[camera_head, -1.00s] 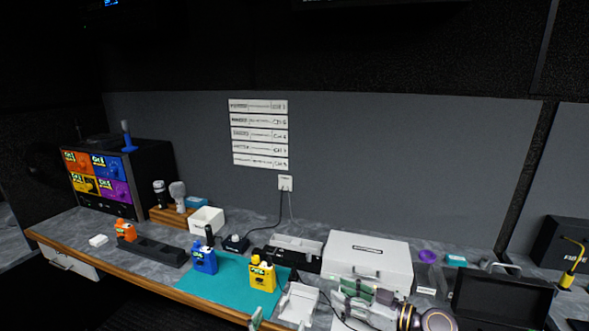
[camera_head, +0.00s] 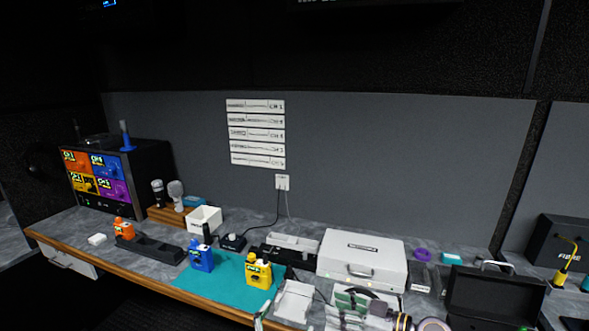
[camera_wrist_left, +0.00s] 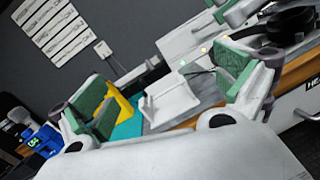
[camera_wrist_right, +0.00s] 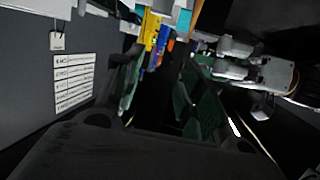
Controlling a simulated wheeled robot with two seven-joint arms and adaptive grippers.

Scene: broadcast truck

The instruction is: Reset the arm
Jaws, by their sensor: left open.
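My right gripper (camera_head: 348,304) is low in the head view, in front of the white case, with green pads. In the right wrist view its fingers (camera_wrist_right: 165,95) stand apart with nothing between them. My left gripper (camera_wrist_left: 168,92) is open in the left wrist view, its green-padded fingers wide apart. A white stand (camera_wrist_left: 170,103) shows in the gap between them, beyond the fingertips; I see no grip on it. In the head view only a small part of the left gripper shows (camera_head: 262,316), beside the white stand (camera_head: 295,301). The rest is below the picture edge.
A yellow pack (camera_head: 258,271) and a blue pack (camera_head: 201,257) stand on a teal mat (camera_head: 225,285). A white case (camera_head: 362,258), black headphones (camera_wrist_left: 285,25) and an open black case (camera_head: 495,295) crowd the right side. An orange pack (camera_head: 123,228) stands at the left.

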